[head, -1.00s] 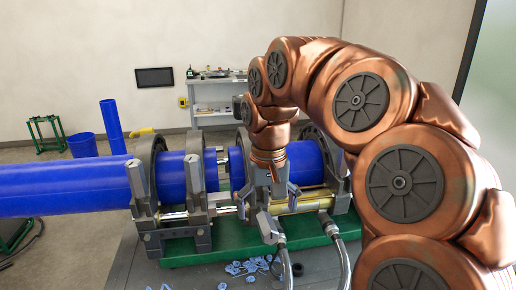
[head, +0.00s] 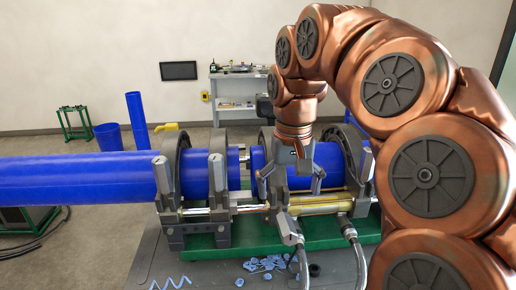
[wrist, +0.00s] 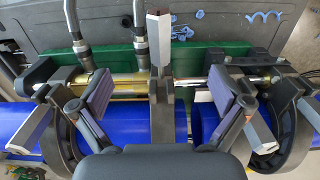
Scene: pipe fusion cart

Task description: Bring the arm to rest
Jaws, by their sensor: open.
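A long blue pipe (head: 85,178) runs in from the left into grey clamp rings (head: 178,175), and a shorter blue pipe (head: 331,160) lies in the right-hand clamps. In the wrist view, my gripper (wrist: 160,95) has its fingers spread on either side of a grey clamp bar (wrist: 161,105) across the blue pipe. I cannot tell whether the fingers touch anything.
The clamps stand on a green base (head: 235,246) on a grey top (head: 150,250). Two hoses (head: 359,262) rise in front, beside blue shavings (head: 265,264). A shelf (head: 234,98), blue bin (head: 109,137), upright blue pipe (head: 137,115) and green stand (head: 76,122) are behind.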

